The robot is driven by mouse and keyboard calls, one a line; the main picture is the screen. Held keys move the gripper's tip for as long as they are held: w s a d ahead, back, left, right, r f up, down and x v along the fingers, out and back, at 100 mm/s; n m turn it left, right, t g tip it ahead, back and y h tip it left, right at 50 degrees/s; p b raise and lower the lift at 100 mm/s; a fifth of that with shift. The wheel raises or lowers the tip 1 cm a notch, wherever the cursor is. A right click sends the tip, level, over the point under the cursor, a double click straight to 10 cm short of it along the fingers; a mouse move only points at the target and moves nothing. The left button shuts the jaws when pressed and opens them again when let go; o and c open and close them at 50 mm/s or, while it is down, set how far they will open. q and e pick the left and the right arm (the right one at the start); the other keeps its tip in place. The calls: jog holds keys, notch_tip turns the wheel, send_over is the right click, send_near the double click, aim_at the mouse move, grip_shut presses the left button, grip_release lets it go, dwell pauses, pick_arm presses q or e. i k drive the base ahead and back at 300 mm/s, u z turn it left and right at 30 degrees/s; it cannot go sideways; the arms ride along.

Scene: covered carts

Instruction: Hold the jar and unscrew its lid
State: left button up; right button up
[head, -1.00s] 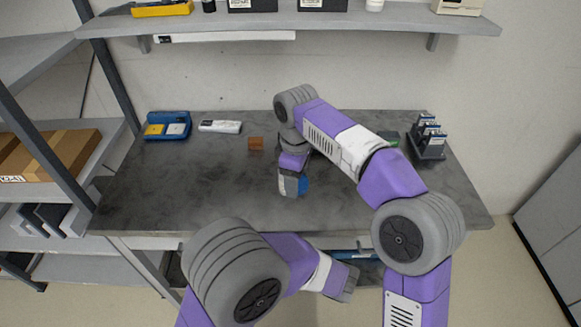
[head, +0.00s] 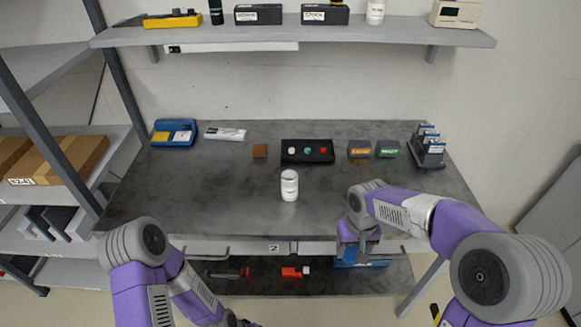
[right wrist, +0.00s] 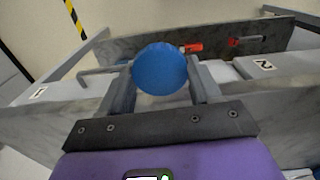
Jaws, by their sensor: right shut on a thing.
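The white jar (head: 289,186) stands upright and alone on the grey worktop, near its front middle. Its top shows no blue lid. My right gripper (right wrist: 160,85) is shut on a round blue lid (right wrist: 160,69), seen between its two fingers in the right wrist view. In the head view the right gripper (head: 352,248) hangs low by the worktop's front edge, to the right of the jar and apart from it. The lid is hard to make out there. My left arm is at lower left; its gripper is outside the picture.
A black tray (head: 297,160) with small coloured items lies behind the jar. A red item (head: 294,273) lies on the lower shelf.

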aim_at(289, 177)
jog(key=u, duration=1.3)
jog(key=k, duration=0.6)
jog(key=z, duration=0.8)
jog(key=i, duration=1.05)
